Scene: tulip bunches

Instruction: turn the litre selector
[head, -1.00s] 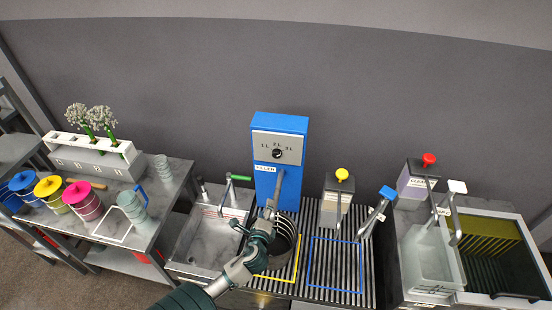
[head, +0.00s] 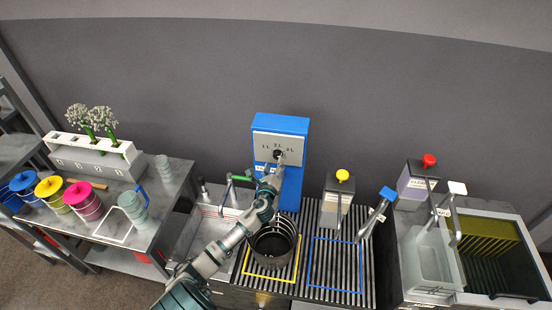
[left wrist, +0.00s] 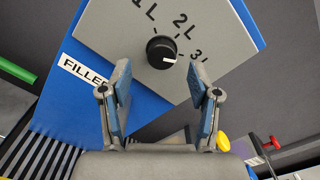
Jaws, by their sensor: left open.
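The litre selector is a round black knob (head: 278,154) on the grey panel of the blue filler (head: 281,122). In the left wrist view the knob (left wrist: 161,51) shows a white mark at its lower right, on the side of the 3L label (left wrist: 198,57); 1L and 2L are printed above. My left gripper (head: 279,165) is just below and in front of the knob. In the left wrist view my left gripper (left wrist: 160,78) is open and empty, its fingers either side of the line to the knob, which appears beyond the tips, apart from them. My right gripper is not in view.
A dark bucket (head: 273,243) stands below my left arm, within the yellow outline on the slatted bench. A sink (head: 207,226) with a green-handled tap is left of the filler. A yellow-topped dispenser (head: 337,203) stands to the right.

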